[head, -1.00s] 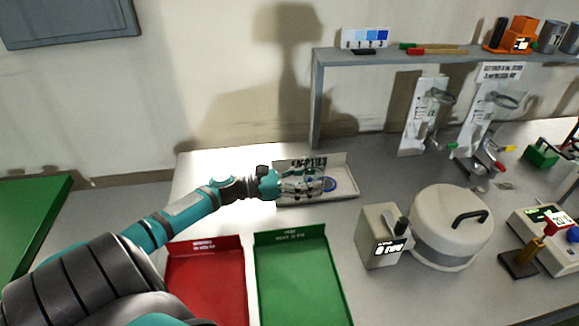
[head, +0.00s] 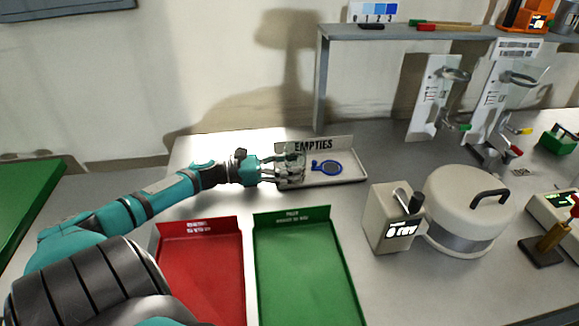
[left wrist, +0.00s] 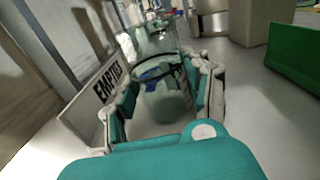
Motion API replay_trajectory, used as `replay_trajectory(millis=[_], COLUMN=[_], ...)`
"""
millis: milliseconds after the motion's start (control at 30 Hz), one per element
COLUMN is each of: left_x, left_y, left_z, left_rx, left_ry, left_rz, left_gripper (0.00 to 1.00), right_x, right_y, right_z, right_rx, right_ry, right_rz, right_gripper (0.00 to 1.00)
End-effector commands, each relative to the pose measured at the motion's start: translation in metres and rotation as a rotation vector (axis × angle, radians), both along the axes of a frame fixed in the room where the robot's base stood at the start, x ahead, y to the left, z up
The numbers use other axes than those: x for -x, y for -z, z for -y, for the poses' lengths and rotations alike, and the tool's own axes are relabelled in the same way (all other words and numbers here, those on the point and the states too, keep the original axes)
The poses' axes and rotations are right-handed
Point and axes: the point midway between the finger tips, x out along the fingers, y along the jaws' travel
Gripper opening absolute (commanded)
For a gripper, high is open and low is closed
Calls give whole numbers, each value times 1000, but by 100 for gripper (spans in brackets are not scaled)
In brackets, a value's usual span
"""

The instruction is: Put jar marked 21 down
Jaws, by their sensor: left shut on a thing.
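My left gripper (head: 288,167) reaches in from the left to the left end of the white EMPTIES tray (head: 355,178). Its fingers are shut on a clear glass jar, which the left wrist view shows between them (left wrist: 165,100). In the head view the jar is mostly hidden by the fingers. I cannot read a number on it, nor tell whether its base touches the tray. My right gripper is not in view.
A red tray (head: 237,265) and a green tray (head: 345,275) stand in front. A grey box (head: 380,220) and a round lidded vessel (head: 465,205) stand to the right.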

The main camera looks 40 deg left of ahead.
Motion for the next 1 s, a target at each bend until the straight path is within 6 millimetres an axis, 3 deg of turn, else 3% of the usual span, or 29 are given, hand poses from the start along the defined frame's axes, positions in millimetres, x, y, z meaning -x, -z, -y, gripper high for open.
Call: replay_trajectory(millis=[133, 167, 333, 700, 1000], left_x=[0, 0, 0, 4, 48], left_y=[1, 2, 1, 0, 1], left_z=[0, 0, 0, -3, -38], left_rx=[1, 1, 0, 1, 1], left_ry=[-1, -1, -1, -2, -4], left_rz=[0, -1, 0, -1, -3], left_gripper=[8, 49, 71, 71, 71], right_x=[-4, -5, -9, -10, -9], right_y=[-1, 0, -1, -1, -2], right_z=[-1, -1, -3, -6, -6], right_rx=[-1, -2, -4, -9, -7], right_ry=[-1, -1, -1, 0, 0], right_rz=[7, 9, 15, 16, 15], right_gripper=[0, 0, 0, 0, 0])
